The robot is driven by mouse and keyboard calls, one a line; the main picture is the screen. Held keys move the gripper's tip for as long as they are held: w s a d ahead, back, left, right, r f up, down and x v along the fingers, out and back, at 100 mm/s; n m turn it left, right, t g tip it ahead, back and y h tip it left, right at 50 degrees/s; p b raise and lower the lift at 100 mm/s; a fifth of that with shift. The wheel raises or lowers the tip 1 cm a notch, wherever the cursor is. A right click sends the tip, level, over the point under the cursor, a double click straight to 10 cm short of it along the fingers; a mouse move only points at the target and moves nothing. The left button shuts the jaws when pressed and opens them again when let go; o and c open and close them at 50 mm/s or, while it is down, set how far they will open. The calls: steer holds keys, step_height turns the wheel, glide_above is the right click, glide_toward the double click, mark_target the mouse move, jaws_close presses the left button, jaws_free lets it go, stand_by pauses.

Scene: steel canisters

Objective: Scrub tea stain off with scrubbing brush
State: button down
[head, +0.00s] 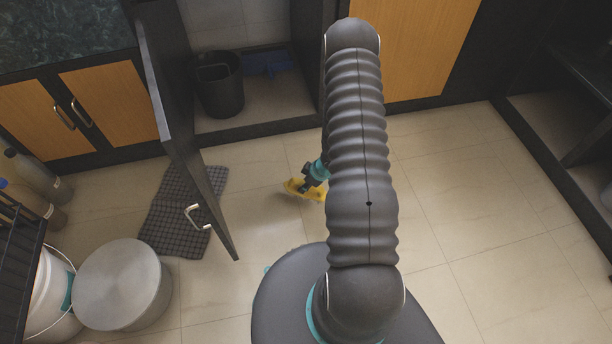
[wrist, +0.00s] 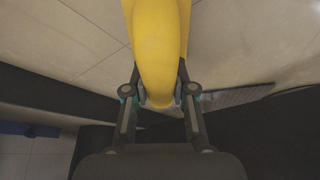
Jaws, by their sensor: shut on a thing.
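The yellow scrubbing brush (head: 296,188) shows in the head view just left of my arm, low over the tiled floor. My gripper (head: 317,174) is shut on it. In the wrist view the brush's yellow handle (wrist: 158,50) sits between the two fingers of my gripper (wrist: 162,95) and runs up out of the picture. The bristles are hidden, and I cannot tell whether they touch the floor. I cannot make out a tea stain in either view; my arm covers part of the floor.
An open dark cabinet door (head: 178,120) with a metal handle stands left of the brush. A dark checked cloth (head: 170,215) lies beneath it. A black bin (head: 219,88) stands in the open cabinet. A round steel canister (head: 120,285) is at lower left. Floor at right is clear.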

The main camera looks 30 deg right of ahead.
steer(key=shift+a+r+p, duration=0.1)
steer(key=shift+r+p, duration=1.2)
steer(key=shift+r, duration=0.45)
